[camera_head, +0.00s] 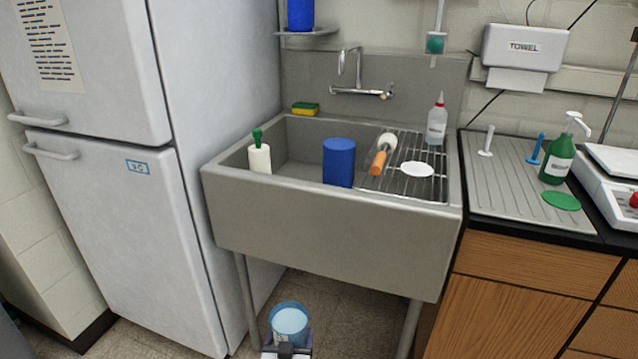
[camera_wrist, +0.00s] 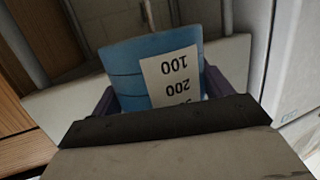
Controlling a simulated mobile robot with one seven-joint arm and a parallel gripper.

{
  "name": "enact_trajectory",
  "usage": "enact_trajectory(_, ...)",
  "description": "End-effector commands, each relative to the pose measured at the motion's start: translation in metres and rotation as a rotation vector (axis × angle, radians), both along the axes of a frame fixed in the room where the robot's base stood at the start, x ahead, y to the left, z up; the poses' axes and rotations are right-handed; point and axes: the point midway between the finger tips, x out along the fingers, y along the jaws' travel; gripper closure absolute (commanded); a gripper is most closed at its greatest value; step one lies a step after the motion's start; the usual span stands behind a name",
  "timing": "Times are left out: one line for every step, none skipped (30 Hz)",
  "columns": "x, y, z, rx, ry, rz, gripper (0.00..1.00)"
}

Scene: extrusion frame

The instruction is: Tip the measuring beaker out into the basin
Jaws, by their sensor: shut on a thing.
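The measuring beaker (camera_head: 289,322) is in front of the sink, low in the head view, with light blue contents showing at its open top. It looks about upright. My gripper (camera_head: 287,348) is shut on it. In the wrist view the beaker (camera_wrist: 150,70) is blue with a white label marked 100 and 200, between the two fingers of my gripper (camera_wrist: 155,100). The basin (camera_head: 330,205) is the grey sink above and beyond the beaker. The beaker is apart from it, below the rim.
A blue cylinder (camera_head: 339,162), a white bottle with a green top (camera_head: 259,155) and an orange-handled brush (camera_head: 380,160) are in or over the basin. A wire rack (camera_head: 420,178) covers its right part. A fridge (camera_head: 120,220) stands left, a wooden cabinet (camera_head: 520,280) right.

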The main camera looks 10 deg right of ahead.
Motion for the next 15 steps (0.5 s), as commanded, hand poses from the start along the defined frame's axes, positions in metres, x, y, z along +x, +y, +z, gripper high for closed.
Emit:
enact_trajectory(0.001,0.000,-0.013,-0.002,-0.007,0.000,0.55)
enact_trajectory(0.001,0.000,-0.017,-0.002,-0.007,0.000,0.55)
enact_trajectory(0.001,0.000,-0.023,-0.002,-0.007,0.000,0.55)
enact_trajectory(0.001,0.000,-0.027,-0.002,-0.007,0.000,0.55)
enact_trajectory(0.001,0.000,-0.031,-0.002,-0.007,0.000,0.55)
enact_trajectory(0.001,0.000,-0.036,-0.002,-0.007,0.000,0.55)
enact_trajectory(0.001,0.000,-0.039,-0.002,-0.007,0.000,0.55)
enact_trajectory(0.001,0.000,-0.043,-0.002,-0.007,0.000,0.55)
enact_trajectory(0.001,0.000,-0.039,-0.004,-0.007,0.003,0.55)
enact_trajectory(0.001,0.001,-0.036,-0.003,-0.007,0.004,0.55)
enact_trajectory(0.001,0.001,-0.036,-0.004,-0.006,0.005,0.55)
enact_trajectory(0.001,0.001,-0.036,-0.004,-0.006,0.005,0.55)
enact_trajectory(0.001,0.001,-0.036,-0.004,-0.005,0.005,0.55)
enact_trajectory(0.001,0.001,-0.036,-0.003,-0.005,0.004,0.55)
enact_trajectory(0.000,0.001,-0.036,-0.004,-0.005,0.005,0.55)
